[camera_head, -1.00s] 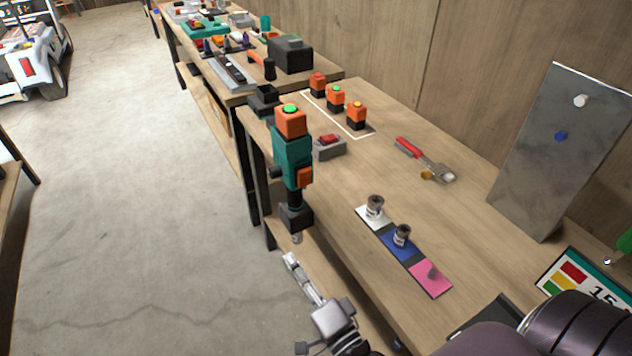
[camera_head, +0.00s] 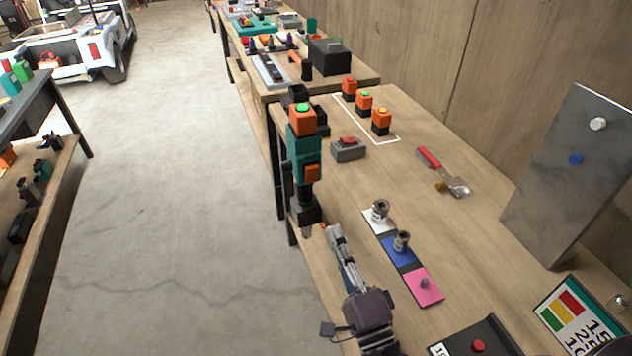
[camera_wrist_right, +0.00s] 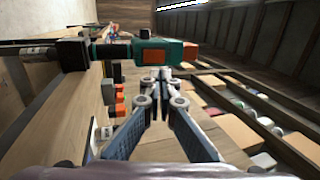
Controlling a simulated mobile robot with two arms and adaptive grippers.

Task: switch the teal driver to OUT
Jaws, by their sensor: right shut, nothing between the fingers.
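The teal driver (camera_head: 304,165) hangs upright at the bench's left edge in the head view, with an orange battery on top, a black nose pointing down and an orange part (camera_head: 312,174) on its side. In the right wrist view the driver (camera_wrist_right: 150,52) lies across the picture, beyond the fingertips. My right gripper (camera_head: 334,230) is just right of the driver's nose in the head view. In the right wrist view the gripper (camera_wrist_right: 160,76) is shut and empty; whether it touches the driver I cannot tell. No OUT marking is readable. My left gripper is not in view.
A grey panel (camera_head: 570,180) leans at right. Open floor lies left.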

